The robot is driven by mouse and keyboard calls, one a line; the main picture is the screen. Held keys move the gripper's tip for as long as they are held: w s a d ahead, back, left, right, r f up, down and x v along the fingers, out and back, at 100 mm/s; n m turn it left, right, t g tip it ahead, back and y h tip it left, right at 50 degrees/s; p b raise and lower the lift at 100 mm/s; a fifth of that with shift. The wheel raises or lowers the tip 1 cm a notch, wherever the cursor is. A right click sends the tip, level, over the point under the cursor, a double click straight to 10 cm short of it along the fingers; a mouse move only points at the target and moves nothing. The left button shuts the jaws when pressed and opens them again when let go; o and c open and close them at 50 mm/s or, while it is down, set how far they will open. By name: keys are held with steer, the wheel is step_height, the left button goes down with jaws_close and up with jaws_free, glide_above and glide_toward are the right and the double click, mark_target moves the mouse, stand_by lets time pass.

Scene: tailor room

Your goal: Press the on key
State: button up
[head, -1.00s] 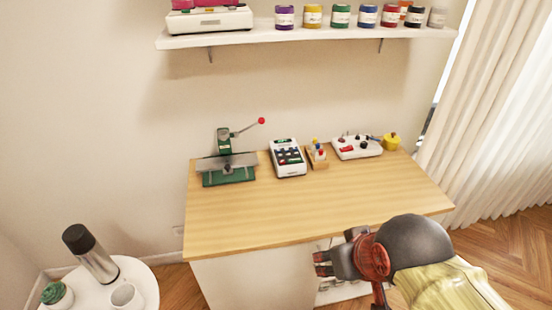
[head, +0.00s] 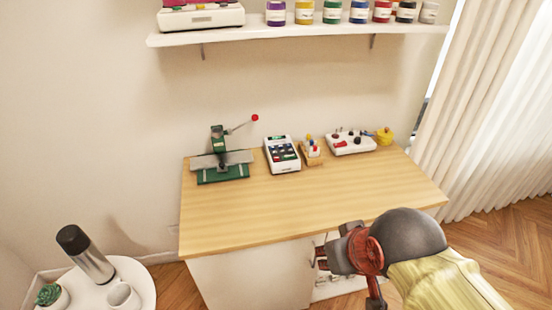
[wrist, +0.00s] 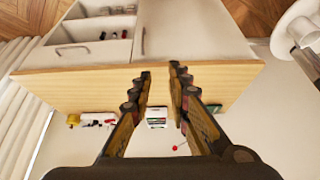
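A white calculator-like device (head: 282,154) with dark keys and a small display stands at the back of the wooden table. A white control box (head: 351,142) with a red part and dark knobs stands to its right. I cannot tell which key is the on key; the labels are too small. My gripper (head: 322,257) is in front of the table's front right part, well apart from both devices. In the wrist view my gripper (wrist: 160,72) has its two fingers apart with nothing between them; the calculator-like device (wrist: 157,118) shows beyond the gap.
A green press (head: 222,160) with a red-knobbed lever stands at the table's back left. A small wooden holder (head: 311,153) sits between the devices. The table's front (head: 290,205) is clear. A shelf with paint jars hangs above. A round side table (head: 135,275) holds a flask.

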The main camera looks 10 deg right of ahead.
jaws_close()
stand_by(1.3)
